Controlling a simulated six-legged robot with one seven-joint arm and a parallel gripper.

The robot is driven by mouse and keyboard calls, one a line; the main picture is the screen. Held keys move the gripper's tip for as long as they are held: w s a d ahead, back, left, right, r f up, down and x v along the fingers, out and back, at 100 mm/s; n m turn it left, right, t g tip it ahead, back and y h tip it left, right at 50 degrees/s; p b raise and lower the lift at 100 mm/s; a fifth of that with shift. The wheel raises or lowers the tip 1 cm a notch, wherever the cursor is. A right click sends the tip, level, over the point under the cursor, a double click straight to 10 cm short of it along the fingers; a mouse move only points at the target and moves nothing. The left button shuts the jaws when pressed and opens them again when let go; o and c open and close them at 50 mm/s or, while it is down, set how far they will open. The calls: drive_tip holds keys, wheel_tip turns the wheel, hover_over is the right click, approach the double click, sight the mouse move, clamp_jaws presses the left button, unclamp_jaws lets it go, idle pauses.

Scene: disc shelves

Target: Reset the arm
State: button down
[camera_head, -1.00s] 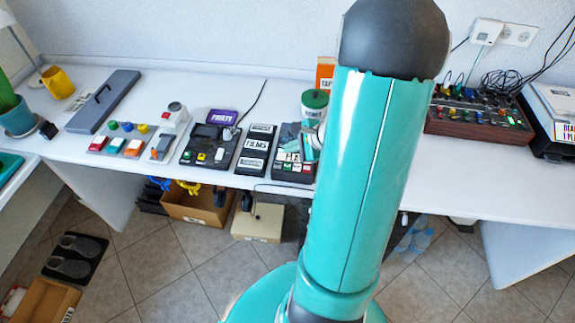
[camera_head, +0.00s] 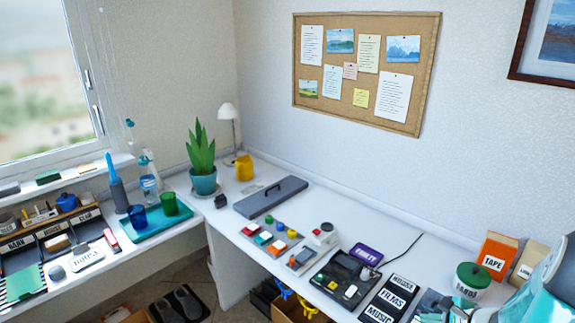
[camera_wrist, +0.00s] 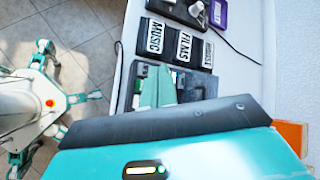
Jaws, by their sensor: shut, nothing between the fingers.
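My arm (camera_head: 545,290) shows at the lower right edge of the head view, teal and partly cut off by the frame. My gripper (camera_wrist: 157,88) shows in the wrist view as two teal fingers close together, with nothing between them. It is shut and empty, over the desk near a dark box of small labelled items. The labelled black disc slots MUSIC, FILMS and a third one (camera_wrist: 178,42) lie beyond the fingertips. The same slots show at the bottom right in the head view (camera_head: 389,299).
A plant (camera_head: 202,165) and a tray with cups (camera_head: 155,222) stand left. A corkboard (camera_head: 362,70) hangs behind.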

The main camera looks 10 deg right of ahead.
drive_tip(key=a+r+n+g, duration=0.2)
drive_tip(key=a+r+n, duration=0.4)
drive_tip(key=a, duration=0.3)
drive_tip(key=a+r+n+g, duration=0.2)
drive_tip(key=a+r+n, duration=0.45)
drive_tip(key=a, duration=0.35)
drive_tip(key=s+a+r+n+t+h, duration=0.1)
drive_tip(key=s+a+r+n+h, duration=0.2)
drive_tip(key=s+a+r+n, duration=0.4)
wheel_tip(320, 180, up, 2)
drive_tip(key=s+n, duration=0.2)
drive_tip(key=n, duration=0.1)
drive_tip(key=shift+s+a, duration=0.4)
drive_tip(key=shift+d, duration=0.15)
